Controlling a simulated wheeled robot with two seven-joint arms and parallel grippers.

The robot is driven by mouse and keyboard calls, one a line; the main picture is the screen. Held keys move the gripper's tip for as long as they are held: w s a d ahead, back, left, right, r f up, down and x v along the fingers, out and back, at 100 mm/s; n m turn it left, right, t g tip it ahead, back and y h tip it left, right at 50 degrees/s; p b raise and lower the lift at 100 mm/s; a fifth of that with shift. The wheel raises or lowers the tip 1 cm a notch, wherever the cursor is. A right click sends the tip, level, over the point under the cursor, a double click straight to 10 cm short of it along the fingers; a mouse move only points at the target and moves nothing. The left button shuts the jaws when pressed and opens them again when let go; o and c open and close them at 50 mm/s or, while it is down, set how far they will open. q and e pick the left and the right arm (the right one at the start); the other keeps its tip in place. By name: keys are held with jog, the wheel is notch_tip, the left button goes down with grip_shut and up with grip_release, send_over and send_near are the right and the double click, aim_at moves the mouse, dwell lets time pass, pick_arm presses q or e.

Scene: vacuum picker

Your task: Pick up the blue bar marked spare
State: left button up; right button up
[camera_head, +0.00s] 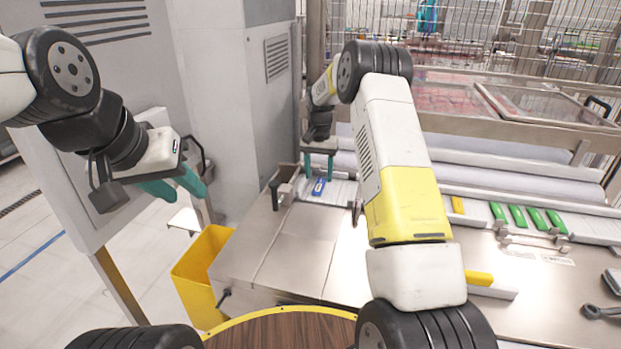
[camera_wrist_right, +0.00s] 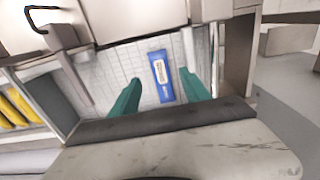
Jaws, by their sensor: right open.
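The blue bar (camera_head: 319,187) with a pale label lies in the light tiled channel at the left end of the machine bench. My right gripper (camera_head: 319,172) is open, with its two teal fingers pointing down above the bar. In the right wrist view the blue bar (camera_wrist_right: 164,92) lies between the open fingers of the right gripper (camera_wrist_right: 160,77), with a gap on each side. The label's writing is too small to read. My left gripper (camera_head: 187,195) is open and empty, away from the bench at the left.
Several green bars (camera_head: 517,215) and yellow bars (camera_head: 457,205) lie further right along the bench. The channel has raised metal edges. A yellow bin (camera_head: 197,275) stands left of the bench. A dark tool (camera_head: 600,312) lies at the right.

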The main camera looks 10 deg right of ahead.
aim_at(318, 188)
notch_tip(318, 188, down, 4)
jog(key=shift+f, duration=0.2)
grip_shut()
jog(key=shift+r, duration=0.2)
